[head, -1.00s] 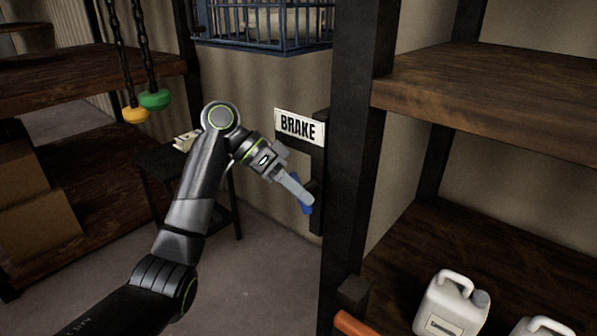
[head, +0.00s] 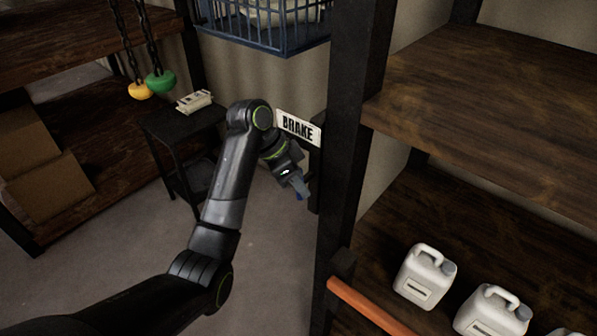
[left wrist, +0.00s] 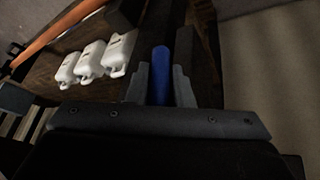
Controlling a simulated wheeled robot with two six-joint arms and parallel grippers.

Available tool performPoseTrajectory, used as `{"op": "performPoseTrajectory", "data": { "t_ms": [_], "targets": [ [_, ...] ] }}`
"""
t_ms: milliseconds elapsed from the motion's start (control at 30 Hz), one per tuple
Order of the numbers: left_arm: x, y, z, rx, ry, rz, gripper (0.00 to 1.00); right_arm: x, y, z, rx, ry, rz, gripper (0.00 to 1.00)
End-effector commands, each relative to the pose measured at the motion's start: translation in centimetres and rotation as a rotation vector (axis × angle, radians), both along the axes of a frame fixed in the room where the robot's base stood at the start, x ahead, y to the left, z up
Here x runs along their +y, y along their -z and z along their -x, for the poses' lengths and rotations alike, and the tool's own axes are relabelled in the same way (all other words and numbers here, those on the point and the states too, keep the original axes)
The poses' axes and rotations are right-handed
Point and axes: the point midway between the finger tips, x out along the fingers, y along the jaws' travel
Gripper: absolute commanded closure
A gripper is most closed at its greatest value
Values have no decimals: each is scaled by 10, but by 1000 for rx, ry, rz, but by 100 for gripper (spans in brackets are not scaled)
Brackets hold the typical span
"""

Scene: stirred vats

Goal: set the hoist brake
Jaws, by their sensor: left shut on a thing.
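A white sign reading BRAKE (head: 298,128) is mounted beside a dark post, in the middle of the head view. Below it is a blue handle, mostly covered by my gripper in that view. In the left wrist view the blue handle (left wrist: 160,72) stands between the two grey fingers. My left gripper (head: 301,188) is shut on the blue handle, with the arm reaching in from the lower left. The handle's mounting is largely hidden behind the gripper. My right gripper is not in view.
A dark post (head: 348,150) stands right of the brake. Wooden shelves (head: 480,95) hold white jugs (head: 425,276) at the right. An orange bar (head: 365,305) is low in front. A small black table (head: 180,125), yellow and green hanging pendants (head: 160,82) and a blue cage (head: 262,32) are further back.

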Motion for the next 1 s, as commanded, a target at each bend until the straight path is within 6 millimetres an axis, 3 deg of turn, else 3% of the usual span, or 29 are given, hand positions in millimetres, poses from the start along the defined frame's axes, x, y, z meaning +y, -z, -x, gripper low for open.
{"op": "performPoseTrajectory", "data": {
  "t_ms": [300,900,933,1000],
  "targets": [
    [-1,-2,1,-65,0,-95,100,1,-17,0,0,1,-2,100],
    [0,0,1,-86,1,-123,100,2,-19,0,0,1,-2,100],
    [0,0,1,-86,1,-123,77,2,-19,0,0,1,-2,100],
    [0,0,1,-86,1,-123,68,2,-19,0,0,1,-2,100]
  ]
}}
